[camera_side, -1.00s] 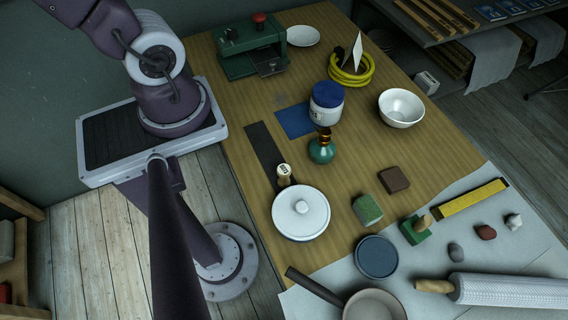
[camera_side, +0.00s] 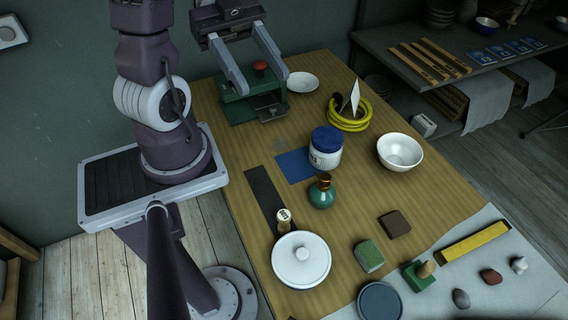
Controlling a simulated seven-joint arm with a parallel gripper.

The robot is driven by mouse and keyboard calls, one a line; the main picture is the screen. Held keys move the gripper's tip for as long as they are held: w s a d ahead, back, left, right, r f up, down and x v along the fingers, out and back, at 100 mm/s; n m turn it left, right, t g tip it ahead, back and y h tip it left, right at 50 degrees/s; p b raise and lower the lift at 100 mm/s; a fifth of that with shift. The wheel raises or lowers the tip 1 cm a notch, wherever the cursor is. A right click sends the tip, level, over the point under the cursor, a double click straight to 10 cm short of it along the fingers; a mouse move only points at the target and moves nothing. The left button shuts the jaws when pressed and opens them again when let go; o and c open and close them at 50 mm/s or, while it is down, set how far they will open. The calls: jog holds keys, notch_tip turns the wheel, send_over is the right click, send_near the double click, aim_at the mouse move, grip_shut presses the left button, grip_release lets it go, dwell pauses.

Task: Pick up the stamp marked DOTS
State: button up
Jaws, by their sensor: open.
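A small pale stamp with a wooden body and a dark-lettered label (camera_side: 284,217) stands on the table near the dark strip, just behind the white lidded pot. Its lettering is too small to read surely as DOTS. A green block with a wooden knob (camera_side: 419,275), perhaps another stamp, sits at the front right. My gripper (camera_side: 262,86) is open and empty at the top of the view. Its two grey fingers are spread in front of the green press, far behind the small stamp.
A white lidded pot (camera_side: 301,259) stands close in front of the small stamp. A green bottle (camera_side: 322,192) and a blue-lidded jar (camera_side: 326,148) stand to its right. The green press (camera_side: 238,109) is under my gripper in the picture.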

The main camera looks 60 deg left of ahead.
send_near(284, 220)
jog(key=f, duration=0.1)
jog(key=d+f, duration=0.1)
jog(key=f, duration=0.1)
jog(key=shift+w+d, duration=0.15)
jog(key=shift+d, duration=0.2)
jog(key=x, duration=0.6)
jog(key=shift+w+f, duration=0.3)
jog(key=shift+d+f, duration=0.15)
jog(key=shift+d, duration=0.25)
grip_shut()
